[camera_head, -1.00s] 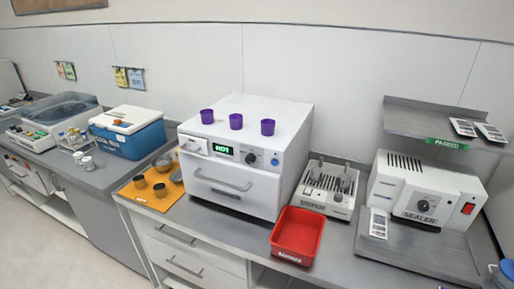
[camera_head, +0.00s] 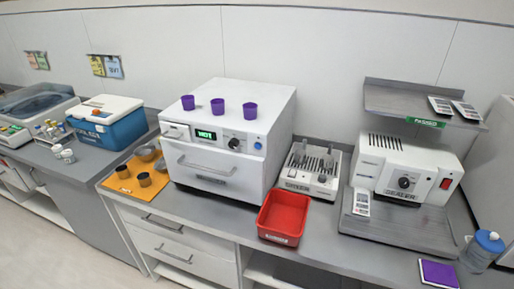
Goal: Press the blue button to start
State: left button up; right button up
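A white box-shaped machine (camera_head: 217,168) stands on the grey counter in the middle of the head view. Its front has a green lit display (camera_head: 206,134) that seems to read "HOT", a black knob (camera_head: 234,143) and a small round blue button (camera_head: 258,145) at the upper right. A drawer-like door with a handle is below and looks closed. Several purple cups stand on its top, such as the middle one (camera_head: 217,105). Neither of my grippers is in view, and nothing covers the blue button.
A red bin (camera_head: 284,214) sits in front of a rack (camera_head: 311,168) right of the machine. An orange mat (camera_head: 117,183) with dark cups lies left. A sealer (camera_head: 408,168), a purple pad (camera_head: 438,273) and a blue-lidded jar (camera_head: 484,249) are at right.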

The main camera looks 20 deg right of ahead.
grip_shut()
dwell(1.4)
